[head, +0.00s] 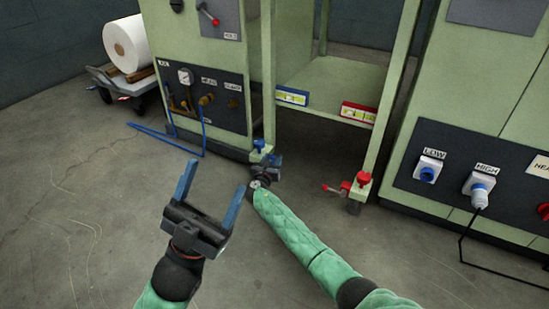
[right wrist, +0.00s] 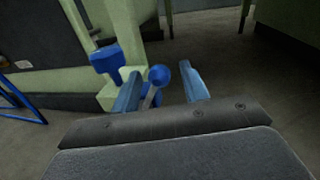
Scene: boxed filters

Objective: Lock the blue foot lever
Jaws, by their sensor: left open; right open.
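The blue foot lever has a blue ball end (right wrist: 158,75) on a grey rod, beside a green machine foot in the right wrist view. A blue knob (right wrist: 107,60) sits on that foot, and it also shows in the head view (head: 259,145). My right gripper (right wrist: 163,88) is open, with the lever's ball showing between its two blue fingers, nearer the left one. Contact cannot be told. In the head view my right gripper (head: 268,163) is low at the foot and hides most of the lever. My left gripper (head: 210,194) is open and empty over bare floor.
A red foot lever (head: 333,188) with a red knob (head: 363,178) is at the right machine leg. A blue hose (head: 165,137) lies on the floor at the left. A trolley with a white roll (head: 131,42) stands further back.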

